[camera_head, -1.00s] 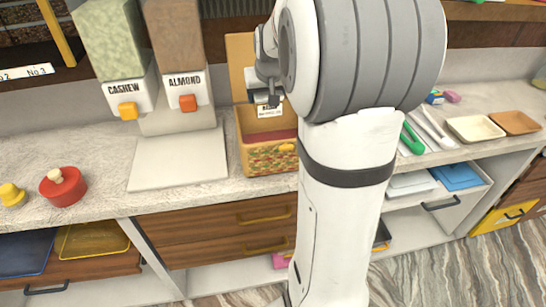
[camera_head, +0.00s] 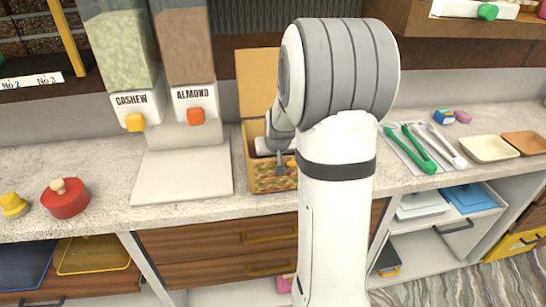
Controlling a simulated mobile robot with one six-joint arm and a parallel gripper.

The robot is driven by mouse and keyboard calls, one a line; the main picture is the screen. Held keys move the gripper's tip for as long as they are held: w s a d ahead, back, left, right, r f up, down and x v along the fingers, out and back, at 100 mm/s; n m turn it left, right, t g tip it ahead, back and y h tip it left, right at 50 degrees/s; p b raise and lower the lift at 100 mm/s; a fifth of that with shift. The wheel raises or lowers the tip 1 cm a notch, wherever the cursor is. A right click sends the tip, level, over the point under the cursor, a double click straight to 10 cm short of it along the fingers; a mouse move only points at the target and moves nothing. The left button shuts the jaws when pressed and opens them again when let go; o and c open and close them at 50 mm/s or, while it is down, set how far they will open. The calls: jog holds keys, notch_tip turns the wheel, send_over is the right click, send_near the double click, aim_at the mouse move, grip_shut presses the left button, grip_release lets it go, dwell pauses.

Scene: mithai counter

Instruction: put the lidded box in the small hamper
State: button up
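An open box (camera_head: 255,181) with a patterned front and a tan lid (camera_head: 256,80) standing upright behind it is on the counter, right of the white board. I cannot tell whether it is the lidded box or the small hamper; no other clear candidate shows. My gripper (camera_head: 281,169) points down over the box's right part, its dark fingers overlapping the front edge in the picture. Whether the fingers touch or hold anything is unclear. A small white thing (camera_head: 264,146) shows inside or at the back of the box, partly hidden. My arm hides the box's right side.
Nut dispensers (camera_head: 136,101) stand at the back behind a white board (camera_head: 180,177). A red lidded pot (camera_head: 65,200) and a yellow knobbed item (camera_head: 12,205) are at left. Green tongs (camera_head: 418,150) and shallow trays (camera_head: 488,149) lie at right. Drawers and open shelves are below.

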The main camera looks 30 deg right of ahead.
jog(key=shift+f, duration=0.15)
jog(key=o, duration=1.2)
jog(key=shift+c, duration=0.2)
jog(key=shift+s+r, duration=0.1)
jog(key=shift+r, duration=0.2)
jog(key=v, duration=1.1)
jog(key=shift+a+r, duration=0.15)
jog(key=shift+r, duration=0.15)
jog(key=shift+s, duration=0.15)
